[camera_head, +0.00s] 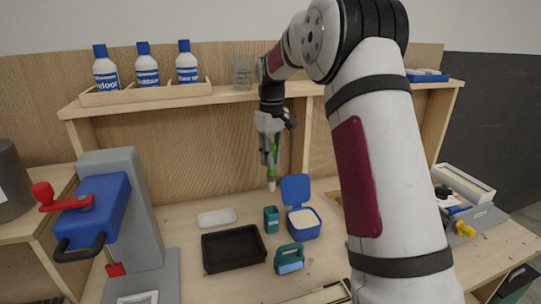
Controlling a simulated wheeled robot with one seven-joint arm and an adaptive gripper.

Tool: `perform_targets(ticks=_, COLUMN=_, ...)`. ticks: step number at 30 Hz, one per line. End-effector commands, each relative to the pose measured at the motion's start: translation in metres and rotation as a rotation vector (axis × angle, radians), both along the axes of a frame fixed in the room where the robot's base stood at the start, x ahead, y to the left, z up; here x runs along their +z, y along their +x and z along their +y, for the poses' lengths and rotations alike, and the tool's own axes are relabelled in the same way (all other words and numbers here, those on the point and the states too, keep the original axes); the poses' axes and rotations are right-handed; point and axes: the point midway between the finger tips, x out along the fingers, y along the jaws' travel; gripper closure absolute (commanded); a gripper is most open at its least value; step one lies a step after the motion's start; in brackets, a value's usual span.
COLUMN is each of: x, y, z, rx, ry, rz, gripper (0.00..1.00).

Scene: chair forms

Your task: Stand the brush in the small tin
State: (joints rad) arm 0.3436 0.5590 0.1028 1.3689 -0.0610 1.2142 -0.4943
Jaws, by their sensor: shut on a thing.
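My gripper (268,155) is shut on the brush (271,174) and holds it upright above the bench, near the back panel. The brush has a green handle, and a pale end points down. A small teal tin (271,220) stands on the bench below the brush. The brush's lower end is apart from the tin. My fingers hide the brush's upper part in places.
A blue box (303,230) with a raised lid stands right of the tin. A teal handled object (289,259) is in front. A black tray (233,248) and a white dish (217,217) lie left. A blue-and-grey press (115,210) stands far left. Bottles (146,68) line the shelf.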

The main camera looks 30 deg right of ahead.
Motion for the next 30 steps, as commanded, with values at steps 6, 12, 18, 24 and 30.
perform_targets(ticks=6, x=-0.014, y=0.0, z=0.0, rx=0.0, ry=0.001, rz=0.001, gripper=1.0)
perform_targets(ticks=12, x=-0.028, y=0.0, z=0.0, rx=0.0, ry=0.001, rz=0.001, gripper=1.0)
perform_targets(ticks=18, x=-0.043, y=0.0, z=0.001, rx=0.0, ry=0.0, rz=0.002, gripper=1.0)
perform_targets(ticks=24, x=-0.058, y=0.0, z=0.001, rx=-0.001, ry=0.001, rz=0.002, gripper=1.0)
perform_targets(ticks=30, x=-0.072, y=0.0, z=0.001, rx=-0.001, ry=0.001, rz=0.001, gripper=1.0)
